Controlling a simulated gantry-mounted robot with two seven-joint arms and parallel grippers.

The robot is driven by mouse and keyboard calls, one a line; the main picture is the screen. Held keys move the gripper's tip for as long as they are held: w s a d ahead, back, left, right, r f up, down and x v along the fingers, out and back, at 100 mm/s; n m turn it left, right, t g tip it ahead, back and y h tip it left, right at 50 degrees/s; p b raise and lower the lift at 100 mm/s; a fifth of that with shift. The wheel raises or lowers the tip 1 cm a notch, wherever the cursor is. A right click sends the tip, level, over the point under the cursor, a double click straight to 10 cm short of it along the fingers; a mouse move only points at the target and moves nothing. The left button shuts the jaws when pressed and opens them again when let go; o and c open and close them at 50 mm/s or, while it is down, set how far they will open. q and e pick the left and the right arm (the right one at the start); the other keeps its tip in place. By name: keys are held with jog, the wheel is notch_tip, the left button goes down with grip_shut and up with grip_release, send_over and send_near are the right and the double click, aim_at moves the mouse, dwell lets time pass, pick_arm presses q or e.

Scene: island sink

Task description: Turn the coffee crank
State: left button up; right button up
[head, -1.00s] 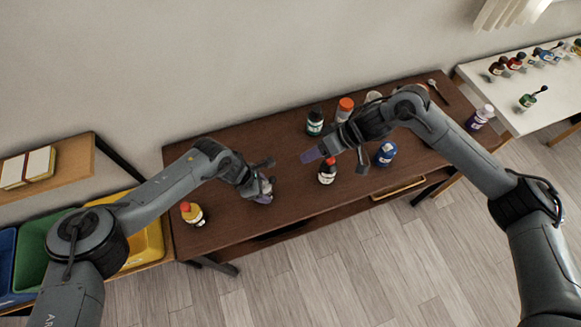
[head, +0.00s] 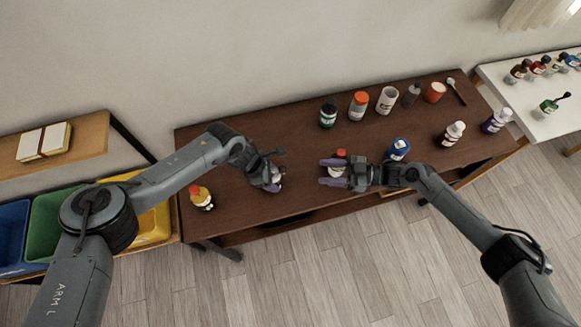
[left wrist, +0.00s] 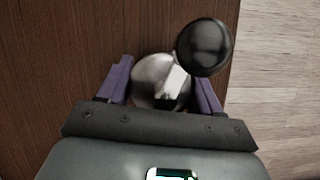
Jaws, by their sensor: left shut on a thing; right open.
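The coffee grinder shows in the left wrist view as a round pale metal top (left wrist: 150,78) with a crank arm and a black ball knob (left wrist: 205,47). My left gripper (head: 275,178) is shut on the grinder, its purple fingers (left wrist: 160,92) on either side of the metal top. In the head view the gripper mostly hides the grinder, low over the table's front part. My right gripper (head: 333,172) is open, a short way to the right. A red-capped bottle (head: 340,154) is partly hidden by it; I cannot tell whether the fingers touch it.
The brown table (head: 235,145) holds a yellow-labelled bottle (head: 202,198) at left. A blue jar (head: 398,149) is right of my right gripper.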

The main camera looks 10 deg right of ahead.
aim_at(277, 172)
jog(key=x, duration=1.1)
jog(key=shift+a, duration=0.25)
jog(key=shift+w, duration=0.1)
grip_shut()
